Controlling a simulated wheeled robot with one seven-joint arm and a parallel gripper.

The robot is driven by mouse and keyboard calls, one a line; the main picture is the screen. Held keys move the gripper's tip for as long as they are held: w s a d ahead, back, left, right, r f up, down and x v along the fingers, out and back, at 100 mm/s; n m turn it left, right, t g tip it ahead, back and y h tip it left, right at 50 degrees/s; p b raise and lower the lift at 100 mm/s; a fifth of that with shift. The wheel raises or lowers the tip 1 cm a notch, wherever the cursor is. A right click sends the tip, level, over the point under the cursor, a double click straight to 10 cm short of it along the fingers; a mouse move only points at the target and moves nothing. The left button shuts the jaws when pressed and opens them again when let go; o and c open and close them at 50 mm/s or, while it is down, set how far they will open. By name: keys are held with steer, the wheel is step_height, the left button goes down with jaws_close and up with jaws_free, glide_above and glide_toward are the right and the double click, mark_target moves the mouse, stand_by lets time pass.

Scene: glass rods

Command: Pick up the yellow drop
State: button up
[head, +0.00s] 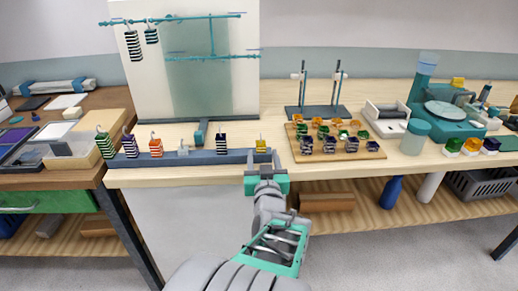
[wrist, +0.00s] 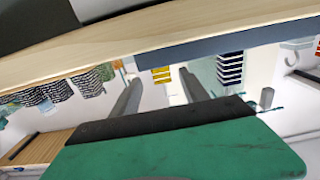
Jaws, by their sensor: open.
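The yellow drop (head: 261,146) is a small yellow piece with a hook, at the right end of a long blue-grey rail (head: 180,160) along the table's front edge. In the wrist view, which looks upside down, the yellow drop (wrist: 161,75) shows yellow and white bands and lies in line with the gap between my fingers. My gripper (head: 262,158) is open and empty, just in front of the rail, with a finger to each side of the drop. It also shows in the wrist view (wrist: 160,80). I cannot tell how far the fingertips are from the drop.
A dark blue striped drop (head: 222,141) stands on the rail to the left, with an orange one (head: 156,147) further left. A wooden board (head: 337,153) with several coloured cubes lies close on the right. A tall pale panel (head: 180,70) stands behind.

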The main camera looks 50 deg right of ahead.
mark_target(261, 149)
steer(key=x, duration=0.5)
steer(key=shift+w, duration=0.2)
steer(key=shift+r, duration=0.1)
jaws_close()
